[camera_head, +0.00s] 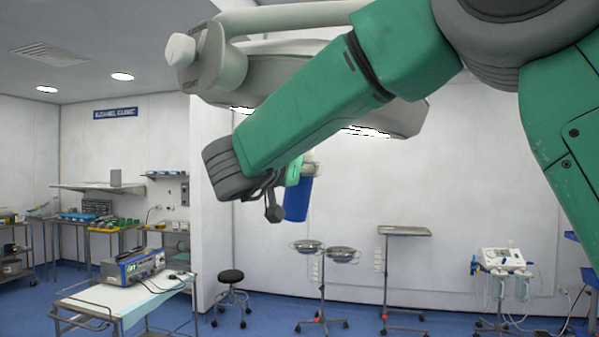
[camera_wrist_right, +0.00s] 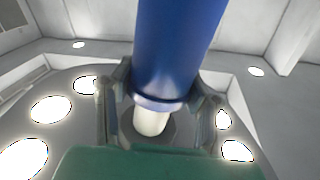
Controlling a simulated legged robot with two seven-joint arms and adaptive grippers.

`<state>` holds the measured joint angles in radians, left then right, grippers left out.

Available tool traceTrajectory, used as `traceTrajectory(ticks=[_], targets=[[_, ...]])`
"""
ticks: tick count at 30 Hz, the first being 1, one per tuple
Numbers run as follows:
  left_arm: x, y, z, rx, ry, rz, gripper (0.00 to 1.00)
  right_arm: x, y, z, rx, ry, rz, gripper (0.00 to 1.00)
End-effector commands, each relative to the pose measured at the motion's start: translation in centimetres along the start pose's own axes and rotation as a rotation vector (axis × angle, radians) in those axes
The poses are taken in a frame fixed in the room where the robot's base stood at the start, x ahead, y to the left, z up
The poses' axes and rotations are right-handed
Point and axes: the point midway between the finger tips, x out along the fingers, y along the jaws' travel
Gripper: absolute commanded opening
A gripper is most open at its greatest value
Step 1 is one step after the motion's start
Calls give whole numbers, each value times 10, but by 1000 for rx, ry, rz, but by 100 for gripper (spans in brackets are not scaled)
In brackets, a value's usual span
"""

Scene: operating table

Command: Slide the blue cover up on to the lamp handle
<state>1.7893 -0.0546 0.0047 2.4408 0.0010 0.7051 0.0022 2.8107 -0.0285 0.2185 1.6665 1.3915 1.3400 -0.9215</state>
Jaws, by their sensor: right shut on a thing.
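The blue cover (camera_head: 297,200) hangs upright below the surgical lamp (camera_head: 411,117), held by my right gripper (camera_head: 284,192). In the right wrist view the blue cover (camera_wrist_right: 178,45) lies between the two fingers of my right gripper (camera_wrist_right: 158,95), which is shut on it. The pale lamp handle (camera_wrist_right: 151,121) shows at the cover's rim, in line with it, against the lamp's underside. I cannot tell whether its tip is inside the cover. In the head view a pale part at the cover's top (camera_head: 309,158) is mostly hidden by my arm. My left gripper is not in view.
Lit lamp spots (camera_wrist_right: 50,109) surround the handle. A trolley (camera_head: 155,293) with a blue device stands at the lower left. A stool (camera_head: 231,277), basin stands (camera_head: 342,255) and a tray stand (camera_head: 404,231) are further back, well below the cover.

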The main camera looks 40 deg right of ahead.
Motion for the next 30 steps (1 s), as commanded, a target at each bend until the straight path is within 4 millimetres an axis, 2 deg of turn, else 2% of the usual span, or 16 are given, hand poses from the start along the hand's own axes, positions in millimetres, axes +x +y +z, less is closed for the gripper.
traceTrajectory(ticks=[3,4,5,6,17,20,30], targets=[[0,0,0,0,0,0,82,0,0,-4,2,2,0,15],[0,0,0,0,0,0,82,0,0,-3,2,2,0,52],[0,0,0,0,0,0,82,0,0,-3,2,2,0,62],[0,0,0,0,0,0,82,0,0,-3,2,2,0,65],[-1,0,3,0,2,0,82,-4,-1,-2,0,0,-1,65],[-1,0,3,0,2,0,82,-16,-1,-2,0,2,-2,65],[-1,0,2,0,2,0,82,-87,-2,-2,0,3,-3,65]])
